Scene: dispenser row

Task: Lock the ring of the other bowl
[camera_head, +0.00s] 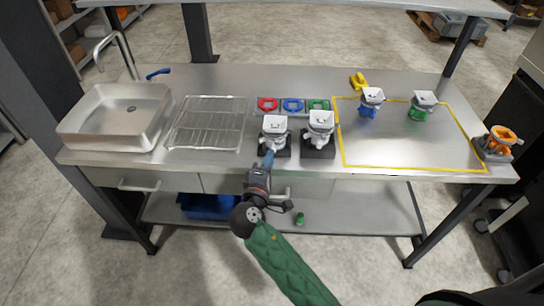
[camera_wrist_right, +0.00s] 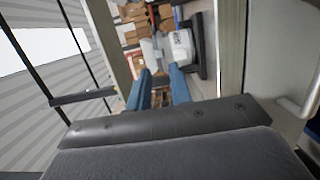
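Two white bowls stand side by side on dark bases at the counter's front middle: the left bowl (camera_head: 275,124) and the right bowl (camera_head: 320,123). Whether either one's ring is locked is too small to tell. My right gripper (camera_head: 269,157) is at the front of the left bowl's base. In the right wrist view its blue fingers (camera_wrist_right: 161,72) stand apart with a gap between them. A white bowl on a black base (camera_wrist_right: 183,45) lies just beyond the fingertips, sideways in that view. I see no clear contact. My left gripper is not in view.
Behind the bowls is a tray with red (camera_head: 268,104), blue (camera_head: 293,105) and green (camera_head: 318,104) pieces. A yellow-taped area holds a blue dispenser (camera_head: 369,109) and a green one (camera_head: 421,113). An orange dispenser (camera_head: 498,143) stands far right. A wire rack (camera_head: 207,122) and sink (camera_head: 118,116) are left.

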